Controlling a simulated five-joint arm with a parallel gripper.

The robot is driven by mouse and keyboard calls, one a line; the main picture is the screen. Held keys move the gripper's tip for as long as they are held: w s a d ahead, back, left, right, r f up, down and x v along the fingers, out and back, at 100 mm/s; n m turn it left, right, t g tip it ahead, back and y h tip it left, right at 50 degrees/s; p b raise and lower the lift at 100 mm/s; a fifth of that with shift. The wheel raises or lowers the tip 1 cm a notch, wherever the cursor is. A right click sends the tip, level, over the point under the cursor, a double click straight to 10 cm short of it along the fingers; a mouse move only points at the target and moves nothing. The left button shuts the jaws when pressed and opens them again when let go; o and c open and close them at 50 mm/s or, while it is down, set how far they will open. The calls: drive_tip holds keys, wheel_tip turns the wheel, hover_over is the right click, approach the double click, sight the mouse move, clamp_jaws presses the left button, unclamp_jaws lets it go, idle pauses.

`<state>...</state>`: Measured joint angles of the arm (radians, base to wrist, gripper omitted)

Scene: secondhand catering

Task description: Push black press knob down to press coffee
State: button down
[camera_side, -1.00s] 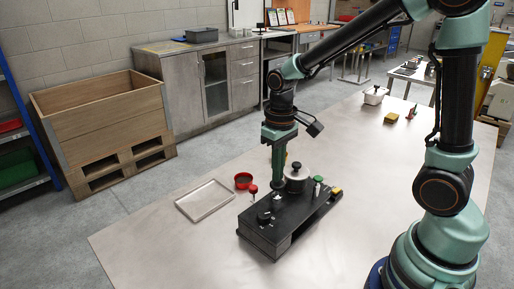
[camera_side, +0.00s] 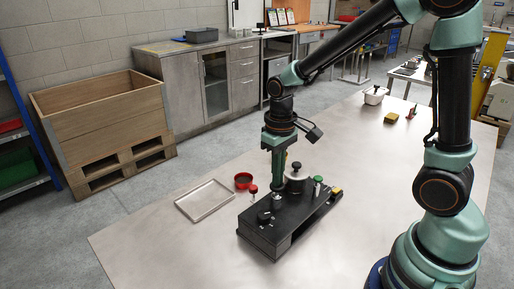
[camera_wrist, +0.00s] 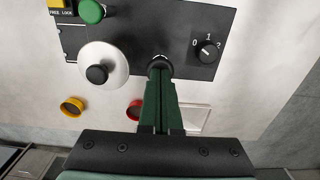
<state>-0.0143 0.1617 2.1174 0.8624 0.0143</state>
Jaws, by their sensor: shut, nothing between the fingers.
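The black press knob (camera_side: 297,165) tops a pale round pot on a black panel (camera_side: 263,232). In the wrist view the knob (camera_wrist: 97,74) sits in the middle of the pot's round lid (camera_wrist: 118,56). My gripper (camera_side: 277,206) is shut and empty, pointing down at the panel in front of the pot. In the wrist view its fingertips (camera_wrist: 159,66) overlap a dark, silver-rimmed round fitting (camera_wrist: 159,60), right of the black knob and apart from it. The fingers partly hide this fitting, and I cannot tell whether they touch it.
The panel also carries a green knob (camera_wrist: 91,11), a yellow switch (camera_side: 337,191) and a rotary dial (camera_wrist: 207,50). A red bowl (camera_side: 243,180) and a pale tray (camera_side: 194,209) lie to its left. The table's front left is clear.

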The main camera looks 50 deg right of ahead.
drive_tip(key=shift+f, duration=0.9)
idle(0.7)
drive_tip(key=shift+r, duration=3.55)
drive_tip(key=shift+s+r, duration=0.15)
drive_tip(key=shift+r, duration=0.15)
drive_tip(key=s+r+t, duration=0.5)
drive_tip(key=s+r, duration=0.1)
drive_tip(key=r, duration=0.1)
drive_tip(key=shift+d+t, duration=0.25)
drive_tip(key=shift+t, duration=0.05)
